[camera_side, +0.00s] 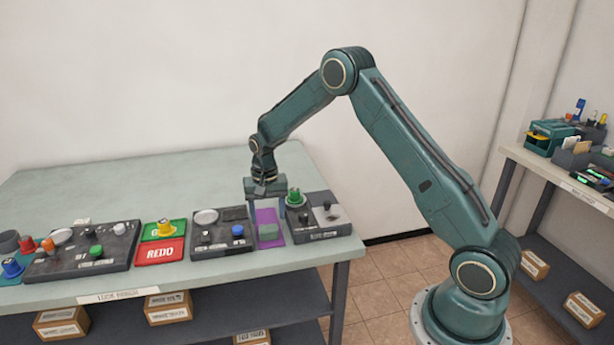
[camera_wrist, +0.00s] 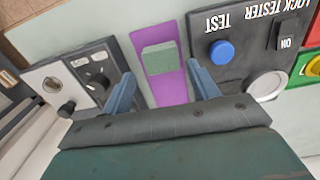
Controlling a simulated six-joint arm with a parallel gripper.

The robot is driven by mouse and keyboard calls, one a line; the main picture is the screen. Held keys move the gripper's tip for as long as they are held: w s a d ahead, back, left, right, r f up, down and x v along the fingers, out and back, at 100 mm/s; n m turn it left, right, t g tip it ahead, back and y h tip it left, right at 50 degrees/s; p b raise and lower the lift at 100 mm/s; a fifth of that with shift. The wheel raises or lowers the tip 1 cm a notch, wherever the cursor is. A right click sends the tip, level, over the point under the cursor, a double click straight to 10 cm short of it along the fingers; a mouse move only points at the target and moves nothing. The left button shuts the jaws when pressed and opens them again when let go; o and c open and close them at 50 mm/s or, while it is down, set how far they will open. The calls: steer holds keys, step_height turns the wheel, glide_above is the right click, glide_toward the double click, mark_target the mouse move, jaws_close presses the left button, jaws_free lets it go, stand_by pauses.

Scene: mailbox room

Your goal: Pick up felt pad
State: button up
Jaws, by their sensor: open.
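The felt pad (camera_side: 268,231) is a small grey-green block lying on a purple mat (camera_side: 268,216) near the front edge of the table. In the wrist view the felt pad (camera_wrist: 159,58) lies near the far end of the purple mat (camera_wrist: 165,88), between and beyond my two fingertips. My gripper (camera_side: 265,204) is open and points down over the mat. The wrist view shows its blue-grey fingers apart and empty (camera_wrist: 162,77). The pad is not between the fingers.
A black panel (camera_side: 222,240) with a blue button (camera_wrist: 222,50) stands left of the mat in the side view. Another panel (camera_side: 319,231), with a green knob (camera_side: 295,198), stands close on the right. The table behind (camera_side: 160,185) is clear.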

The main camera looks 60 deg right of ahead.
mark_target(269, 229)
steer(key=shift+f, duration=0.1)
steer(key=shift+a+f, duration=0.1)
steer(key=shift+f, duration=2.45)
steer(key=c, duration=0.7)
